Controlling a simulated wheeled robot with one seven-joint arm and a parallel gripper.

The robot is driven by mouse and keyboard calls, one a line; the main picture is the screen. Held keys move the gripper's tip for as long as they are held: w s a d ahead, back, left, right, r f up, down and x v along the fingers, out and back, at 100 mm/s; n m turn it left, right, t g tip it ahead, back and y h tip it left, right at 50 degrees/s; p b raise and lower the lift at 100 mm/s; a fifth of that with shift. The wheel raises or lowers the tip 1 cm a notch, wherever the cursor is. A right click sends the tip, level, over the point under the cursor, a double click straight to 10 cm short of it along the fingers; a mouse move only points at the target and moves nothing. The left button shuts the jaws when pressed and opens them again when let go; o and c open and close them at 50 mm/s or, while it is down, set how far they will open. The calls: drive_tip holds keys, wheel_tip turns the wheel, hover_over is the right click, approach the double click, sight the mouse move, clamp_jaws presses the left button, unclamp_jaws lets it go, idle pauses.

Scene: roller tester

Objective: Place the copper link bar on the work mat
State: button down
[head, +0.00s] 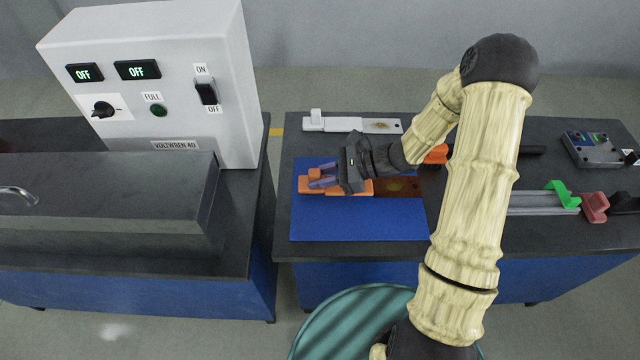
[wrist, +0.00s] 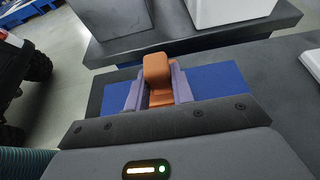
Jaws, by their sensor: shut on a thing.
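The copper link bar has an orange handle (head: 340,190) with an upright orange grip and a brown copper plate (head: 398,187). It lies flat, left to right, across the blue work mat (head: 350,228), on it or very close above it; I cannot tell if there is a gap. My gripper (head: 322,177) is shut on its orange grip. In the wrist view the grip (wrist: 157,68) stands between the two purple fingers (wrist: 158,92), with the blue mat (wrist: 218,84) on both sides. My gripper hides part of the bar's middle.
A white-handled bar with a pale plate (head: 345,125) lies behind the mat. An orange piece (head: 436,154) shows behind my arm. At right are a rail with a green clip (head: 562,195), a red clamp (head: 595,207) and a grey box (head: 590,148). A white control cabinet (head: 160,85) stands left.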

drive_tip(key=shift+f, duration=1.6)
drive_tip(key=shift+f, duration=0.1)
drive_tip(key=c, duration=1.2)
unclamp_jaws()
drive_tip(key=b+v, duration=0.1)
drive_tip(key=v, duration=1.1)
drive_tip(key=shift+d, duration=0.1)
